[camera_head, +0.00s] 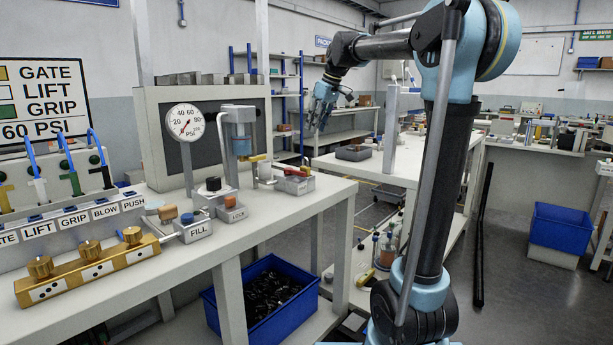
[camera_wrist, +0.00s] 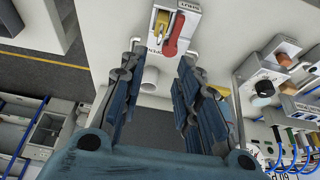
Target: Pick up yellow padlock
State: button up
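The yellow padlock (camera_wrist: 161,28) shows at the top of the wrist view, on a small pale box beside a red item (camera_wrist: 177,34). In the head view the same box (camera_head: 297,187) sits near the right end of the workbench. A little yellow shows there by the red item (camera_head: 292,171), too small to tell clearly. My gripper (camera_wrist: 162,57) is open, its two blue fingers spread with nothing between them. In the head view my gripper (camera_head: 321,108) hangs in the air above and to the right of the box, apart from it.
A grey tray (camera_head: 353,153) lies on the table behind. A blue bin (camera_head: 262,300) of dark parts is below the bench.

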aim_at(305, 158)
jog(key=x, duration=1.5)
jog(key=shift+d, duration=0.1)
grip_shut()
